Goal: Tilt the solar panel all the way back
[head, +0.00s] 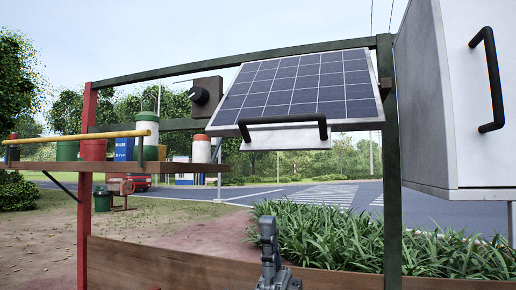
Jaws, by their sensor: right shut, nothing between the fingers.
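My left gripper is not in view.
A shelf (180,168) with several canisters and a yellow bar (80,136) is at the left. A white cabinet (418,100) with a black handle stands at the right. A green post (392,210) and plants (330,235) are below.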

